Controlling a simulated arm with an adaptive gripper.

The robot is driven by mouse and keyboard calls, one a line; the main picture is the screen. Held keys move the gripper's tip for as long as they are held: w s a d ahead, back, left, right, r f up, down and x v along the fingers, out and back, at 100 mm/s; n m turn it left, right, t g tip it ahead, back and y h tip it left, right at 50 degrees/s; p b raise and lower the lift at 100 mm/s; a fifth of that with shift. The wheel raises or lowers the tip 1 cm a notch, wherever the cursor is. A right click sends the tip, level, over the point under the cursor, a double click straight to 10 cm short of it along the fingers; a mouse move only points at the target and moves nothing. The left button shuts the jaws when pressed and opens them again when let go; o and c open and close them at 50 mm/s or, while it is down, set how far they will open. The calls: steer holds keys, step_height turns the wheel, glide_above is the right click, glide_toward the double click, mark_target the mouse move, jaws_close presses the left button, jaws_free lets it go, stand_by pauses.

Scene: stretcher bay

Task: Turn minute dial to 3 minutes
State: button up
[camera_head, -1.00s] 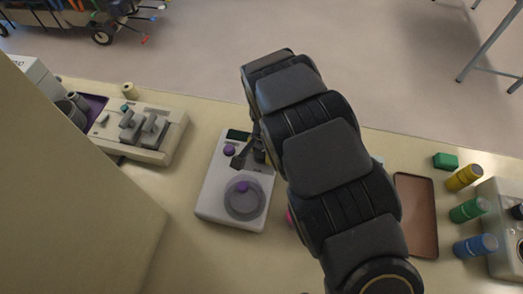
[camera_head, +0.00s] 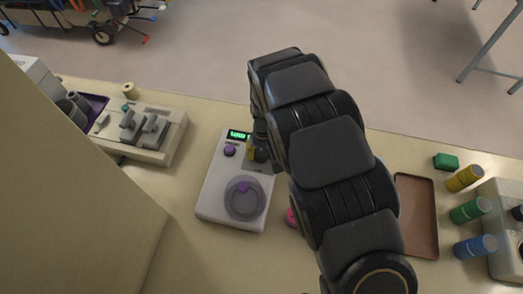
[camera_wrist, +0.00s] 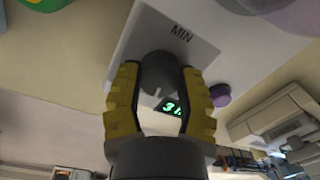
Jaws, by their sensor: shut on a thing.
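The minute dial (camera_wrist: 159,72) is a dark grey round knob beside the printed letters MIN in the wrist view. My gripper (camera_wrist: 160,82) has its yellow-padded fingers on both sides of the dial and is shut on it. A lit green display (camera_wrist: 172,106) shows a 3 and part of another character; the dial and gripper hide some of it. In the head view the white device (camera_head: 211,190) stands on the counter with its display (camera_head: 238,134) lit. My gripper (camera_head: 257,151) is at its upper right, and the dial is mostly hidden there.
A purple knob (camera_head: 229,151) sits left of my gripper on the device, also in the wrist view (camera_wrist: 220,95). A round grey disc (camera_head: 245,204) lies below. A grey switch panel (camera_head: 150,135) stands left; a brown tray (camera_head: 416,230) and coloured bottles stand right.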

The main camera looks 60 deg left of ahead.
mark_target(264, 152)
steer(key=shift+d+f+n, duration=0.1)
steer(key=shift+d+n, duration=0.05)
steer(key=shift+n, duration=0.65)
steer(key=o, duration=1.1)
steer(key=shift+o, duration=0.2)
steer(key=shift+r, duration=0.55)
step_height(264, 152, up, 11)
steer(key=shift+w, duration=0.25)
